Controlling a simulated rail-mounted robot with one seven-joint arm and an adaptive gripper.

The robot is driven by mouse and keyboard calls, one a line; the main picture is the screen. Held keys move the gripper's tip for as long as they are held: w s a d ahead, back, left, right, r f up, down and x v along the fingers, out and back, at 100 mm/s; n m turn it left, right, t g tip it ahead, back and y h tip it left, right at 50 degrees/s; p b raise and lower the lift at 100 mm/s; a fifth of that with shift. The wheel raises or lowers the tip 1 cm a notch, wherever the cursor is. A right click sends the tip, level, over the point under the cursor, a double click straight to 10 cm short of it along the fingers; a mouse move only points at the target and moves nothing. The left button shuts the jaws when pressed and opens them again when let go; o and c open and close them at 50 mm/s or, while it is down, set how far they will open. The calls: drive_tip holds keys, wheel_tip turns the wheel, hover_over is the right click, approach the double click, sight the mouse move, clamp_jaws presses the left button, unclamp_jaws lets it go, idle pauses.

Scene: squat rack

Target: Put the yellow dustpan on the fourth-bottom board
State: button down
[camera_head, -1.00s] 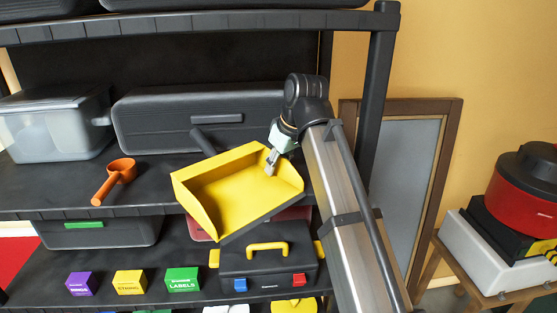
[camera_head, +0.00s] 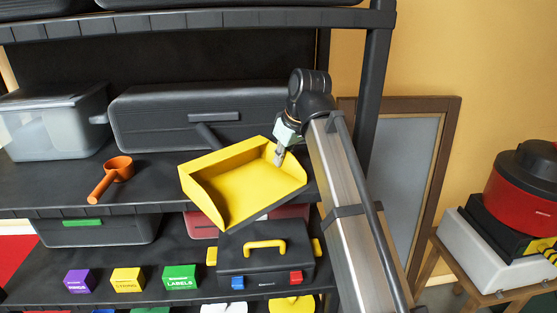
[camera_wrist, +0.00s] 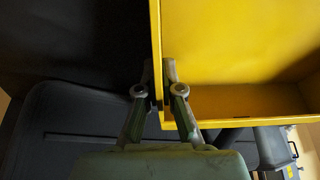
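The yellow dustpan (camera_head: 245,187) is held up in front of the middle shelf board (camera_head: 150,182), its open tray facing me and tilted. Its dark handle (camera_head: 208,136) points back toward the long dark case. My gripper (camera_head: 280,156) is at the dustpan's upper right side. In the wrist view, the fingers (camera_wrist: 161,92) are shut on a thin yellow wall of the dustpan (camera_wrist: 225,45), one finger on each side. The dustpan hides part of the board's front edge. The rack's lowest part is out of view, so I cannot count the boards from the bottom.
On the middle board are an orange scoop (camera_head: 118,170), a clear bin (camera_head: 58,122) and a long dark case (camera_head: 190,118) at the back. The board below holds a black toolbox (camera_head: 265,262) and small boxes (camera_head: 127,281). A rack post (camera_head: 370,100) stands right, another board (camera_head: 200,24) above.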

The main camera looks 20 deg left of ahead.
drive_tip(key=shift+w+d, duration=0.2)
drive_tip(key=shift+w, duration=0.55)
drive_tip(key=shift+w+d, duration=0.2)
drive_tip(key=shift+w, duration=0.5)
drive_tip(key=c, duration=1.2)
unclamp_jaws()
drive_tip(key=shift+r, duration=0.15)
drive_tip(key=v, duration=0.7)
drive_tip(key=shift+r, duration=0.1)
